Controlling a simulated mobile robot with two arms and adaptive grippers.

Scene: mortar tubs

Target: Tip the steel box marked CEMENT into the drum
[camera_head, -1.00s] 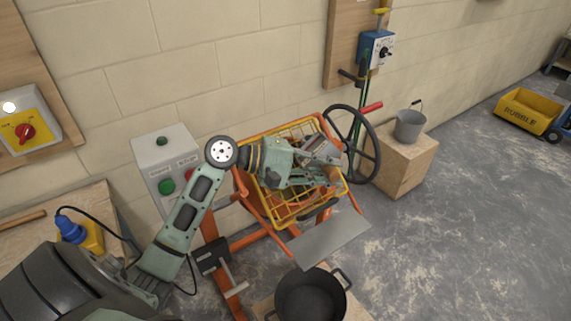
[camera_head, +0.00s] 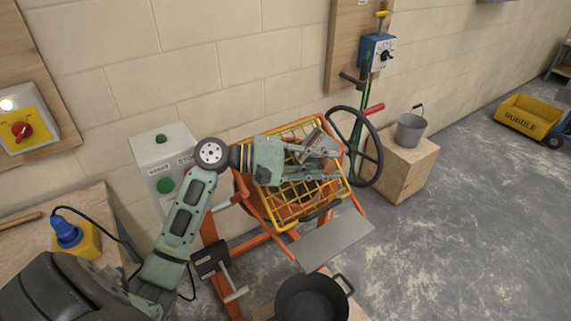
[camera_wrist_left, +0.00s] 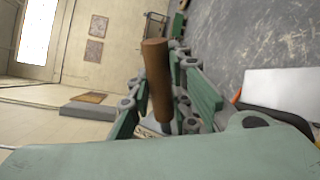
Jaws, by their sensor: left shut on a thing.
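My left gripper (camera_head: 322,164) is over the mouth of the orange drum (camera_head: 300,209), which has a yellow wire guard (camera_head: 283,216) across it. The gripper is shut on a small grey steel box (camera_head: 318,143), which looks tilted above the guard. The fingers partly cover the box, and I cannot read any marking or see its contents. In the left wrist view a brown wooden handle (camera_wrist_left: 157,75) stands between the green fingers (camera_wrist_left: 165,108). My right gripper is in neither view.
A black handwheel (camera_head: 379,150) stands just right of the drum. A grey plate (camera_head: 335,241) slopes below it, above a black tub (camera_head: 312,299). A grey bucket (camera_head: 410,128) sits on a wooden block (camera_head: 406,170). A control box (camera_head: 163,160) stands left.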

